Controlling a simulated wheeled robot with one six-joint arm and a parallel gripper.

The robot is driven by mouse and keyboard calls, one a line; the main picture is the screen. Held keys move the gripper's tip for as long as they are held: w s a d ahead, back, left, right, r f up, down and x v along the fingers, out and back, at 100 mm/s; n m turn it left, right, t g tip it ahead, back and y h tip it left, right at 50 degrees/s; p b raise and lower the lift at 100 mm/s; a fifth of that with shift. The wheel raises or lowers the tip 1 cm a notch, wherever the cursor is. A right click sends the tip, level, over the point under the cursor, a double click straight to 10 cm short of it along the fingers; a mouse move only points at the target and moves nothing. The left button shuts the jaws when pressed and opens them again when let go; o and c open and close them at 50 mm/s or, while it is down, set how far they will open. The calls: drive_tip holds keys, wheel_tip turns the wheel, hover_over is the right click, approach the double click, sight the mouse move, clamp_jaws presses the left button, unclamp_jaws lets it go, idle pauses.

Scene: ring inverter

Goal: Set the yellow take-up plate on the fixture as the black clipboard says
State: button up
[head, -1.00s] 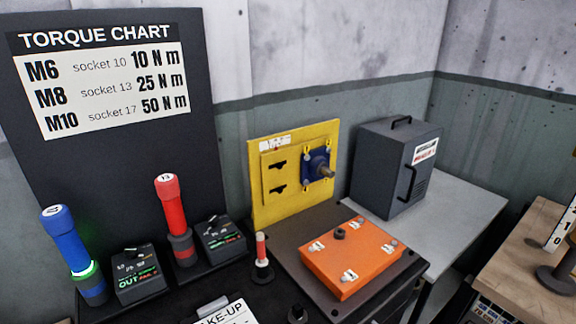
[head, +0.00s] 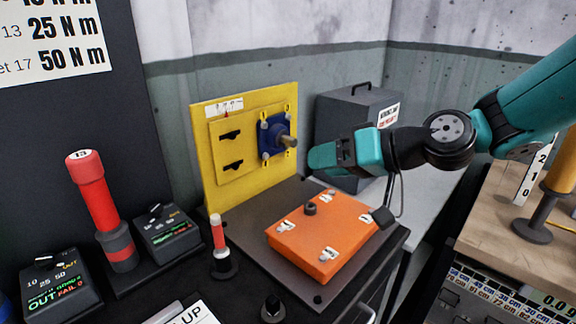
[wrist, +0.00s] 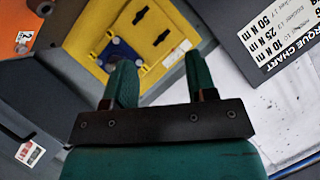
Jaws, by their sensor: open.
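The yellow take-up plate (head: 229,147) stands upright on the dark bench top in the head view. It has two dark slots, a small scale label at its top and a blue block (head: 272,137) with a protruding shaft on its right side. In the wrist view the yellow plate (wrist: 150,40) and the blue block (wrist: 119,52) show beyond the fingers. My gripper (wrist: 161,85) is open and empty, its two green fingers spread apart. In the head view my arm reaches in from the right, with the gripper right of the blue block and apart from it. The clipboard (head: 190,315) is only partly visible at the bottom edge.
A grey cabinet (head: 340,112) stands behind my gripper. A red torque tool (head: 92,205), black controllers (head: 168,236) and a red-and-white post (head: 219,240) stand at left. A wooden bench (head: 510,235) is at right.

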sight(295, 143)
drive_tip(key=w+d+f+m+t+b, duration=0.2)
drive_tip(key=w+d+f+m+t, duration=0.15)
drive_tip(key=w, duration=0.25)
drive_tip(key=w+d+f+m+t+b, duration=0.2)
drive_tip(key=w+d+f+t, duration=0.15)
drive_tip(key=w, duration=0.25)
drive_tip(key=shift+y, duration=0.3)
drive_tip(key=p+x, duration=0.1)
drive_tip(key=x, duration=0.4)
drive_tip(key=p+x, duration=0.2)
drive_tip(key=x, duration=0.3)
drive_tip(key=p+x, duration=0.2)
drive_tip(key=x, duration=0.4)
drive_tip(key=shift+s+a+r, duration=0.2)
drive_tip(key=shift+a, duration=0.15)
drive_tip(key=shift+w+a+f, duration=0.1)
drive_tip(key=shift+w+a, duration=0.4)
drive_tip(key=shift+w, duration=0.05)
drive_tip(key=shift+c, duration=0.5)
